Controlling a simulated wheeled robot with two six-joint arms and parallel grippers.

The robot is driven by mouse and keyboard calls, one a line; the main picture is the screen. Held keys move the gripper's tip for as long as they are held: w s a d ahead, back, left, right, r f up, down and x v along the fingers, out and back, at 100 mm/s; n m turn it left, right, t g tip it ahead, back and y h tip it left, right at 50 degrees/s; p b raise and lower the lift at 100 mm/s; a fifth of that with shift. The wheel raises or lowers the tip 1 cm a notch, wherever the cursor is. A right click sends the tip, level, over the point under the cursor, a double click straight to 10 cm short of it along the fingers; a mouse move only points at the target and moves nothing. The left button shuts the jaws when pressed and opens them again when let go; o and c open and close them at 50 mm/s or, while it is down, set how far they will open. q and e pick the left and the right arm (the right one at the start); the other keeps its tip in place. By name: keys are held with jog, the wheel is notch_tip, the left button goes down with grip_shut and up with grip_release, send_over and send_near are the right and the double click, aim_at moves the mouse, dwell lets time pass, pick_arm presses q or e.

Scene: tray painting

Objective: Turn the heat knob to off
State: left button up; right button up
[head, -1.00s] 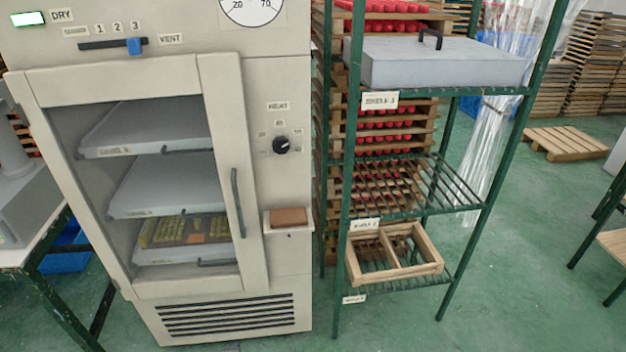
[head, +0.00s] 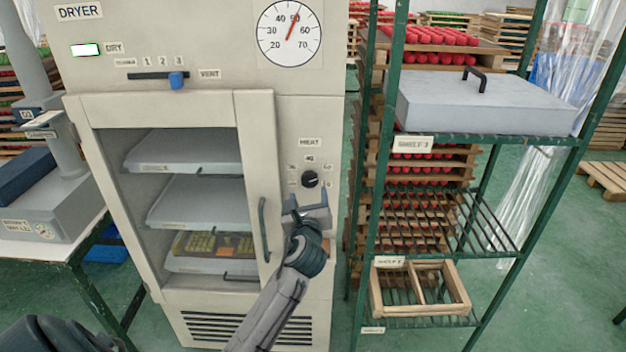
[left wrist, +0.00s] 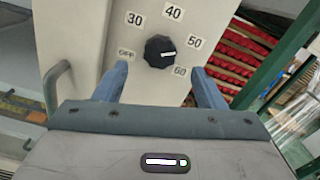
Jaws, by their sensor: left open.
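The heat knob (head: 310,179) is a round black dial on the right-hand panel of the beige dryer (head: 225,101). It also shows in the left wrist view (left wrist: 159,52), ringed by labels OFF, 30, 40, 50 and 60. Its white mark points to the right, roughly toward 50. My left gripper (head: 309,204) is open and empty, just below the knob in the head view. In the left wrist view its two blue fingers (left wrist: 161,80) stand apart, below and to either side of the knob, and seem not to touch it. My right gripper is out of view.
The dryer door with its vertical handle (head: 263,230) is shut, left of the knob. A vent slider (head: 177,82) and a temperature gauge (head: 290,32) sit above. A green shelf rack (head: 383,150) stands close on the right. A table (head: 75,247) is at left.

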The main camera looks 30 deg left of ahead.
aim_at(309, 181)
pick_arm(q)
jog(key=p+x, duration=0.1)
jog(key=x, duration=0.6)
jog(key=shift+w+f, duration=0.1)
jog(key=shift+w, duration=0.1)
jog(key=c, duration=1)
